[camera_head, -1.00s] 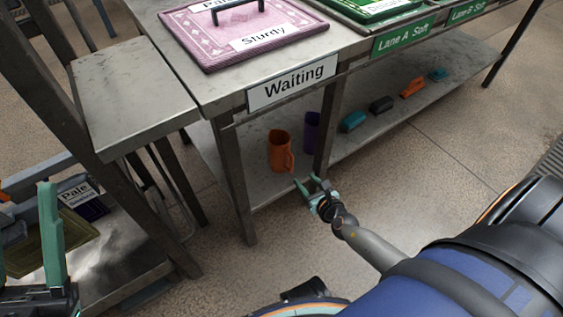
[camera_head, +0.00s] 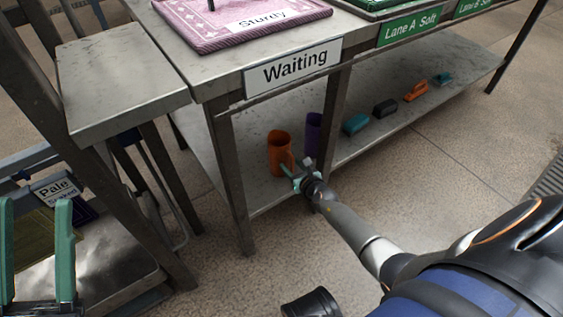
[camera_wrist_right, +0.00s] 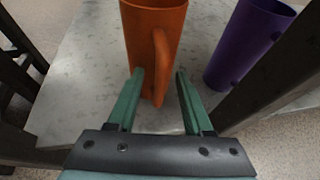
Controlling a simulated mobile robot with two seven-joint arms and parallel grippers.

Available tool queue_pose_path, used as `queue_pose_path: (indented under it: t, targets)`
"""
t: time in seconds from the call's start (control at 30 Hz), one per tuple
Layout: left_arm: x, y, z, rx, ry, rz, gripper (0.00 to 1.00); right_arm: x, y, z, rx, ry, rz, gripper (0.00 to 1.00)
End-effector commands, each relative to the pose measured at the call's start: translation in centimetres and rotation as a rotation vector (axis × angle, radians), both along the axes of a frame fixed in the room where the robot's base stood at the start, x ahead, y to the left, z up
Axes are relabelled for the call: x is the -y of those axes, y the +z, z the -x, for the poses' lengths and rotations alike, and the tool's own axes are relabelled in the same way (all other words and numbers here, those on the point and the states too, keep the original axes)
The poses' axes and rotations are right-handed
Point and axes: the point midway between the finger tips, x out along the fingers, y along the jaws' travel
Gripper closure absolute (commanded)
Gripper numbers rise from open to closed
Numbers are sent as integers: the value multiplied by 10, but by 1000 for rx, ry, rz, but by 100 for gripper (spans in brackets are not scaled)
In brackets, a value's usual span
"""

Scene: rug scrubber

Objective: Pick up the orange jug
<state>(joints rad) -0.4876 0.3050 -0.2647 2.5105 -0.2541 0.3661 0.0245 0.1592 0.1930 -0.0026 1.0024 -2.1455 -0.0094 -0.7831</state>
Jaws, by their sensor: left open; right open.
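The orange jug (camera_head: 279,152) stands upright on the lower shelf of the metal table, under the Waiting sign. In the right wrist view the orange jug (camera_wrist_right: 150,35) has its handle facing me. My right gripper (camera_head: 293,172) is open at the jug's near side. In the wrist view its green fingers (camera_wrist_right: 160,85) are spread, with the lower part of the handle showing between their tips; I cannot tell whether they touch it. My left gripper (camera_head: 36,210) is open and empty at the far left, away from the jug.
A purple jug (camera_head: 313,133) stands right of the orange one, also in the wrist view (camera_wrist_right: 250,42). A table leg (camera_head: 333,115) rises close to the right. Several brushes (camera_head: 385,107) lie further along the shelf (camera_head: 425,112). The Waiting sign (camera_head: 292,68) hangs above.

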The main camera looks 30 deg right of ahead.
Motion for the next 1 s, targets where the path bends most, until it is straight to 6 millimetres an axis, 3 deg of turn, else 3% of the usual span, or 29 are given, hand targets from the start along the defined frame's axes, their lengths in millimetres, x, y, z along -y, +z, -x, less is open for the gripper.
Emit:
queue_pose_path:
  t: [0.17,0.63,1.0]
  targets:
    - [0,1,0,-2,0,3,50,0,1,0,0,0,0,49]
    - [0,0,0,-3,0,4,50,0,0,0,0,0,0,100]
    - [0,0,0,-4,1,3,50,0,0,0,-1,0,0,100]
